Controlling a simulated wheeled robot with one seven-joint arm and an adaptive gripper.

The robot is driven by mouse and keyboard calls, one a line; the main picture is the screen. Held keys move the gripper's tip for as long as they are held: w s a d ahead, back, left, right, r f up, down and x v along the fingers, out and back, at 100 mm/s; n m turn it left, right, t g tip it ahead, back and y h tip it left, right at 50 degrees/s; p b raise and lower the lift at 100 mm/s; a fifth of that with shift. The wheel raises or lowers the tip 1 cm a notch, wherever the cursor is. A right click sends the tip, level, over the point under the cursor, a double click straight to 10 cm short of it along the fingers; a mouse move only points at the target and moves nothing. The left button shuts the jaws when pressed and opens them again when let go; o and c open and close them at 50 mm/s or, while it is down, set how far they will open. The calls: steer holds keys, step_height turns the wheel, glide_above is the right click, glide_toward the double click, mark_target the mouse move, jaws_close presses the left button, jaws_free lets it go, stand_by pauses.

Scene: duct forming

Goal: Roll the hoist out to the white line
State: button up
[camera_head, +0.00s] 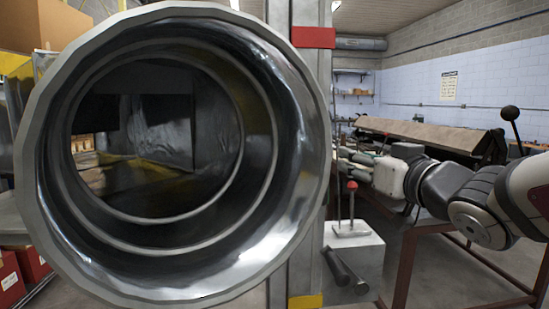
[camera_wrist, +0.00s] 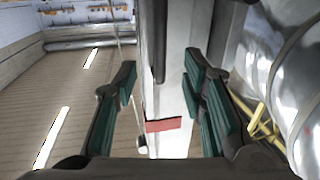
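A tall grey metal post (camera_head: 305,150) with a red band (camera_head: 313,37) and a yellow band at its foot stands in the centre of the head view; it looks like the hoist's mast. My gripper (camera_head: 347,160) is just right of it, with my arm reaching in from the right. In the wrist view my gripper (camera_wrist: 160,95) is open, green-padded fingers apart, with the post (camera_wrist: 167,100) and its red band (camera_wrist: 163,125) showing between them. I cannot tell whether the fingers reach around the post. I see no white floor line; the bright strips in the wrist view look like ceiling lamps.
A large round metal duct (camera_head: 290,190) fills the left of the head view. A red-knobbed lever (camera_head: 352,187) rises from a white block (camera_head: 358,247) below my gripper. A bench with a brown-framed stand (camera_head: 405,265) is at right. Red boxes (camera_head: 32,263) sit lower left.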

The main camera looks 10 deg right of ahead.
steer(key=w+a, duration=0.2)
steer(key=w, duration=1.1)
steer(key=shift+w+a, duration=0.2)
steer(key=shift+a, duration=0.15)
jaws_close()
